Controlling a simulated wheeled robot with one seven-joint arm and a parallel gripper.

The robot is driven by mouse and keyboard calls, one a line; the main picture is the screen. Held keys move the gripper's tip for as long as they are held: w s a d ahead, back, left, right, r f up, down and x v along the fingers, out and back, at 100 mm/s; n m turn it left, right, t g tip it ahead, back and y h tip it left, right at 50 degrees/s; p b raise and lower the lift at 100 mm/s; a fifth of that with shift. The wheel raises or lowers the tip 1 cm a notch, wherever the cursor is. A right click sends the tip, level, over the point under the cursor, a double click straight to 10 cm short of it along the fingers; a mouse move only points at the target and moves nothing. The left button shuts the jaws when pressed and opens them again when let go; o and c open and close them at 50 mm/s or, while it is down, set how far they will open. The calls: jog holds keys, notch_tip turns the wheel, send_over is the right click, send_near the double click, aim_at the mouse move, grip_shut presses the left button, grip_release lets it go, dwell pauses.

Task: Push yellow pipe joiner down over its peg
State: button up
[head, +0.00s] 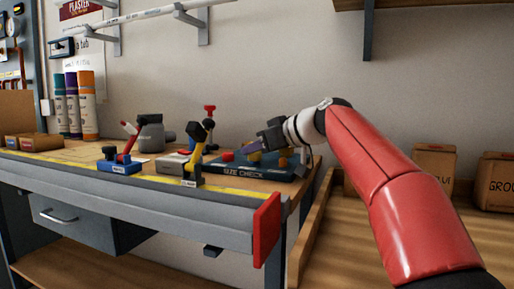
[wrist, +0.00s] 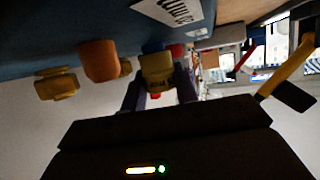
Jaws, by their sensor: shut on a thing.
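My gripper (head: 265,146) is over the blue "SIZE CHECK" board (head: 272,174) on the bench. In the wrist view my gripper (wrist: 159,88) is shut on a yellow pipe joiner (wrist: 157,70), one finger on each side. The joiner also shows in the head view (head: 255,157), low over the board and partly hidden by the fingers. I cannot tell whether it is around its peg; the peg is hidden. An orange piece (wrist: 98,60) and another yellow piece (wrist: 57,83) stand beside it on the board (wrist: 60,45).
A red piece (head: 227,156) is at the board's left end. Left of the board are a yellow-handled tool (head: 195,152), a blue-based tool with a red handle (head: 121,160) and a grey fitting (head: 151,133). Boxes (head: 434,168) stand on the right shelf.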

jog(key=shift+f, duration=0.15)
jog(key=o, duration=1)
jog(key=v, duration=0.7)
jog(key=shift+s+d, duration=0.25)
jog(key=shift+s, duration=0.05)
